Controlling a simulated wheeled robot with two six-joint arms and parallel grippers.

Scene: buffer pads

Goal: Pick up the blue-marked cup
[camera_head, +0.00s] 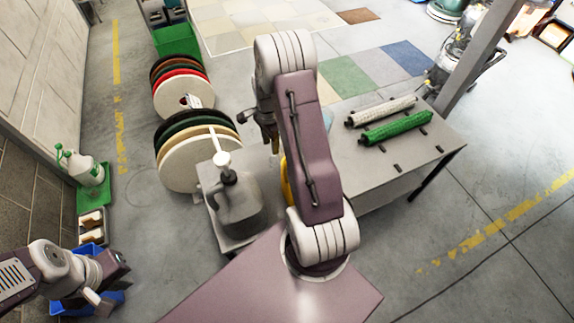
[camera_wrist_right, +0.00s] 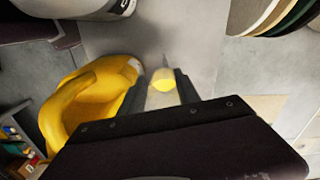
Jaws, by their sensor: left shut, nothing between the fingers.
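My right gripper (camera_wrist_right: 160,90) points down at the grey table in the right wrist view, its two dark fingers apart. A small pale, see-through cup-like piece with a yellow face (camera_wrist_right: 163,81) shows between them. I cannot tell whether the fingers touch it, and no blue mark shows on it. In the head view the right gripper (camera_head: 269,138) is over the table's back left part, partly hidden by my arm. My left gripper (camera_head: 97,298) is shut and empty at the lower left, away from the table. No blue-marked cup can be made out.
A yellow container (camera_wrist_right: 85,100) lies close beside the right gripper. A grey jug (camera_head: 237,203) with a white pump stands on the table's left end. White and green rollers (camera_head: 395,127) lie at its right. Round pads (camera_head: 188,163) stand left of the table (camera_head: 365,175).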

